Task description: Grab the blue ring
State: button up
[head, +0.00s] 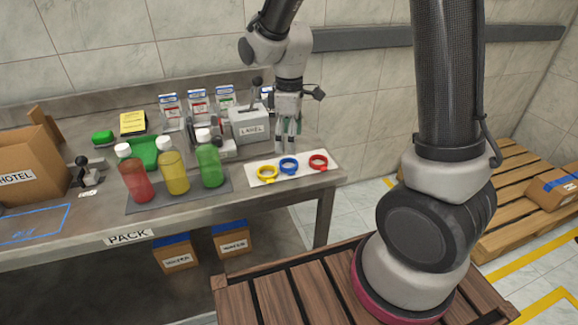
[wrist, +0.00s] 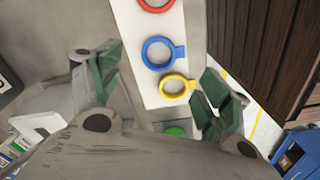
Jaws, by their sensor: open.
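The blue ring (head: 289,171) lies flat on a white mat (head: 303,176) at the right end of the packing table. It sits between the yellow ring (head: 267,180) and the red ring (head: 318,168). In the wrist view the blue ring (wrist: 179,52) shows whole, its tab pointing right. The yellow ring (wrist: 190,84) lies below it, and the red ring (wrist: 157,9) is cut off by the top edge. My gripper (head: 292,143) points down above the mat, just behind the blue ring. Its green-padded fingers (wrist: 166,76) are spread and empty, apart from the rings.
Red, yellow and green bottles (head: 209,168) stand on a dark mat left of the rings. A grey label box (head: 250,128) stands close to my gripper's left. A brown carton (head: 28,170) is at the far left. The table's right edge is close to the white mat.

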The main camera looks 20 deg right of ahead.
aim_at(290, 160)
notch_tip(290, 160, down, 8)
jog(key=shift+s+r, duration=0.15)
jog(key=shift+r, duration=0.1)
jog(key=c, duration=0.6)
